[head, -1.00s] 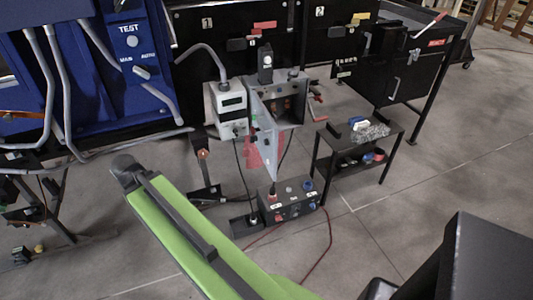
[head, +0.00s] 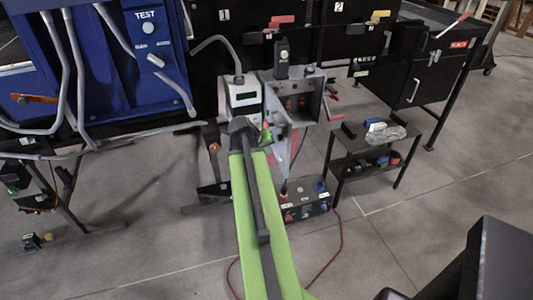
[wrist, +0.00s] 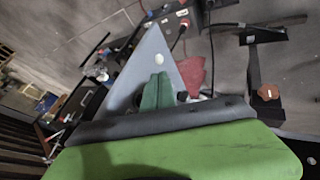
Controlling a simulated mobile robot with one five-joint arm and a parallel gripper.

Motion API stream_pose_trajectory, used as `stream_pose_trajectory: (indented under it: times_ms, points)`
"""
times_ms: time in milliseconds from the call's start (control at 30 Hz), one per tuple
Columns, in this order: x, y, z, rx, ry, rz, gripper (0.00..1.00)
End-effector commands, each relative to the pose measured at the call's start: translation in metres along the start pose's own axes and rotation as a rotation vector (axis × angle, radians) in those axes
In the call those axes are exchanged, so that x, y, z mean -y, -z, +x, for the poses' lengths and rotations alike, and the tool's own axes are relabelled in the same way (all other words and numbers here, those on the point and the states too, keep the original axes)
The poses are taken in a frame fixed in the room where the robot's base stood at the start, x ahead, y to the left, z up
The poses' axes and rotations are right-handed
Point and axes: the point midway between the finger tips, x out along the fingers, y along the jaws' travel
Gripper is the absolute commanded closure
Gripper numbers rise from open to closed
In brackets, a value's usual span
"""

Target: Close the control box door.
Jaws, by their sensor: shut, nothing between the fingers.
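The grey control box (head: 312,84) stands in the middle of the head view. Its door (head: 283,150) hangs open, swung out toward me at the box's left side. My gripper (head: 266,137) is at the left face of the door, partly hidden behind my arm. In the wrist view the door (wrist: 148,58) is a pale grey panel with a round white spot. My green fingers (wrist: 157,90) are together and empty, overlapping the door's face in that view. I cannot tell whether they touch it.
A white meter box (head: 243,92) stands just left of the control box. A black box with knobs (head: 305,205) is on the floor below. A small black side table (head: 350,145) with items stands to the right. A blue test cabinet (head: 105,75) is at the left.

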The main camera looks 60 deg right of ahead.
Motion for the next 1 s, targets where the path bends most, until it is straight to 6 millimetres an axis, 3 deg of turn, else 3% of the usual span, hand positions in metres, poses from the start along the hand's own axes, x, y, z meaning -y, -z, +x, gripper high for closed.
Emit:
stream_pose_trajectory:
  times_ms: [33,167,233,400,767,800,1000]
  points:
    - [0.004,-0.003,0.020,0.001,0.000,0.002,1.00]
    - [0.004,-0.002,0.047,0.001,0.001,0.001,1.00]
    - [-0.013,0.000,0.044,0.001,0.000,0.003,1.00]
    - [-0.031,0.000,0.052,0.001,0.000,0.001,1.00]
    - [-0.035,0.000,0.055,0.000,0.001,0.000,1.00]
    - [-0.039,0.007,0.061,0.000,0.001,0.001,1.00]
    - [-0.035,0.001,0.055,-0.011,0.012,-0.021,1.00]
